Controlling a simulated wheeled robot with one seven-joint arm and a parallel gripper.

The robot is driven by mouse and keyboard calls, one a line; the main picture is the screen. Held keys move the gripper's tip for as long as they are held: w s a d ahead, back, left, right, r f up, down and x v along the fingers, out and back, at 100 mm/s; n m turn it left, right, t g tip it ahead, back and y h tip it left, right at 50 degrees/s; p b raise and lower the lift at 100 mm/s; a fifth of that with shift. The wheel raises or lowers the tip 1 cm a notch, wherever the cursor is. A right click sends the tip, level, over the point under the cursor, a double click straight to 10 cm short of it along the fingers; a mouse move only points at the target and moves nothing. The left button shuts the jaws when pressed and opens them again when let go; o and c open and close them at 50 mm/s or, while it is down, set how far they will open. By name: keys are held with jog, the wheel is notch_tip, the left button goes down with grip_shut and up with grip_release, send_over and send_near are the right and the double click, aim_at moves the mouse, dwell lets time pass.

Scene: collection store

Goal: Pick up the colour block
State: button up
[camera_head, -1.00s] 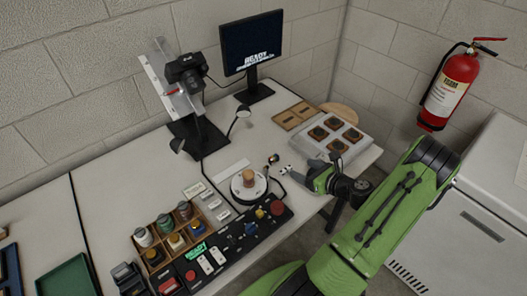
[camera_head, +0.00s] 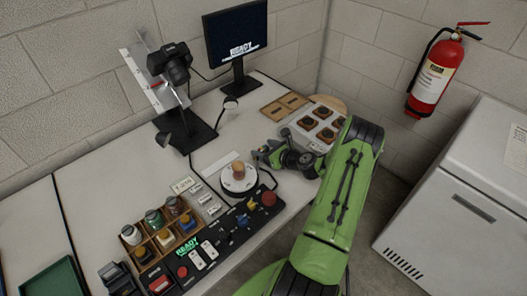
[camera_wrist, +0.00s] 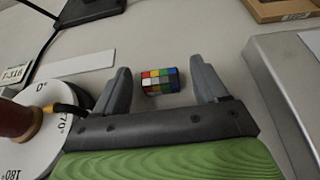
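The colour block (camera_wrist: 160,82) is a small block with a grid of coloured squares. It lies on the white table in the wrist view, between and a little beyond the two fingers of my gripper (camera_wrist: 161,74). The gripper is open, with a gap between each finger and the block. In the head view my gripper (camera_head: 258,156) is low over the table, right of the round turntable, and I cannot make out the block there.
The white turntable (camera_head: 240,181) with a brown piece on it is close on the left, with a black cable beside it. A grey tray of dark square pieces (camera_head: 312,127) stands close on the right. A control panel (camera_head: 228,232) lies in front.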

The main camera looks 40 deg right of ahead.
jog(key=c, duration=1.1)
notch_tip(320, 180, up, 10)
jog(key=p, duration=0.3)
jog(key=s+a+r+n+g+y+p, duration=0.1)
jog(key=a+n+g+y, duration=0.1)
jog(key=a, duration=0.8)
jog(key=s+a+r+n+g+y+p, duration=0.1)
jog(key=a+n+y, duration=0.4)
jog(key=a, duration=0.5)
jog(key=s+a+r+n+g+y+p, duration=0.1)
jog(key=s+a+r+n+g+y, duration=0.1)
jog(key=a, duration=0.8)
jog(key=shift+a+n+g+y, duration=0.25)
jog(key=shift+n+g+y, duration=0.15)
jog(key=shift+n+y, duration=0.45)
